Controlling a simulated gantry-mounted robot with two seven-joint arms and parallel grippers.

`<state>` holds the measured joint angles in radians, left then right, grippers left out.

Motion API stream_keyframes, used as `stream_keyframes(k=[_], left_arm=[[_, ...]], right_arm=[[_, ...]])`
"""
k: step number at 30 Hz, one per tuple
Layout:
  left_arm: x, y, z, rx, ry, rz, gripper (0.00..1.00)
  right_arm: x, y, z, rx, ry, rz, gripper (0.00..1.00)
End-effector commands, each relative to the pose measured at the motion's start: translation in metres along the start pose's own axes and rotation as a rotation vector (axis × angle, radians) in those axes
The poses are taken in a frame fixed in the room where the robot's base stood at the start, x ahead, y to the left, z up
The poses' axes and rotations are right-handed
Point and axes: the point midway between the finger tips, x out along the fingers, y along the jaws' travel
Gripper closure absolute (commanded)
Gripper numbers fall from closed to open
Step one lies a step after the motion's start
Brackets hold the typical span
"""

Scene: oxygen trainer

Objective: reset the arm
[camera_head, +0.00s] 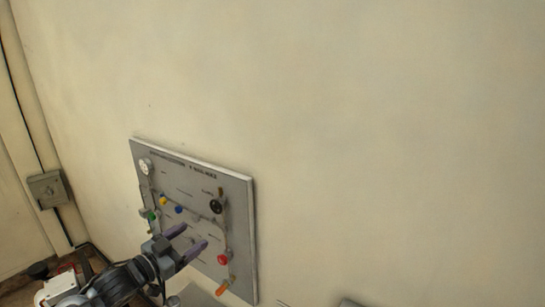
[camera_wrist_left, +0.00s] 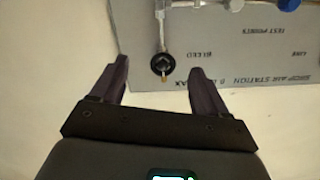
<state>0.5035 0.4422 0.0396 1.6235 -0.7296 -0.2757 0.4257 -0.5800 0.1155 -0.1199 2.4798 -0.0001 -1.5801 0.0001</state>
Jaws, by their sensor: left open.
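My left gripper (camera_head: 195,234) is open in the head view, in front of the lower middle of a grey wall panel (camera_head: 236,185). Its two dark purple fingers are spread, with nothing held between them. In the left wrist view the open fingers (camera_wrist_left: 159,64) show with the panel (camera_wrist_left: 235,45) beyond them, its lettering upside down. A black round fitting with a brass tip (camera_wrist_left: 160,65) appears between the fingertips in that picture; I cannot tell how far beyond them it is. My right gripper is not in view.
The panel carries a white gauge (camera_head: 145,166), a black knob (camera_head: 216,206), a red knob (camera_head: 222,260), an orange handle (camera_head: 223,288), and green, yellow and blue knobs. A grey box (camera_head: 48,189) is on the left wall. The wall right of the panel is bare.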

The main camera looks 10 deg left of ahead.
Motion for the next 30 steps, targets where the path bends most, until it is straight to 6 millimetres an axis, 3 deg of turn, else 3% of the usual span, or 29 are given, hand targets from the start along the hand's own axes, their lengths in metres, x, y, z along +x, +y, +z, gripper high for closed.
stream_keyframes(k=[5, 8, 12, 15, 18, 22, 25, 30], left_arm=[[-0.013, 0.056, 0.079, -0.094, -0.119, 0.064, 0.25], [-0.035, 0.111, 0.12, -0.162, -0.181, 0.109, 0.25], [-0.077, 0.181, 0.16, -0.246, -0.299, 0.102, 0.25], [-0.115, 0.223, 0.178, -0.287, -0.411, 0.067, 0.25], [-0.158, 0.256, 0.184, -0.321, -0.543, 0.013, 0.25], [-0.221, 0.283, 0.178, -0.364, -0.747, -0.071, 0.25], [-0.259, 0.288, 0.166, -0.39, -0.886, -0.123, 0.25], [-0.293, 0.281, 0.142, -0.409, -1.038, -0.167, 0.25]], right_arm=[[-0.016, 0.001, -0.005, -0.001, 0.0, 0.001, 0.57], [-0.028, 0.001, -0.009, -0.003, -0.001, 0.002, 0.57], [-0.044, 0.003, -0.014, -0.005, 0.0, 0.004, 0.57], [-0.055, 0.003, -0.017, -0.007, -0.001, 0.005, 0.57], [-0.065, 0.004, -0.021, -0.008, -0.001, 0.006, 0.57], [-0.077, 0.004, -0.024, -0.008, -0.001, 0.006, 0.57], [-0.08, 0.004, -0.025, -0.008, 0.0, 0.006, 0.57], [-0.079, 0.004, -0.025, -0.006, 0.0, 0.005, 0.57]])
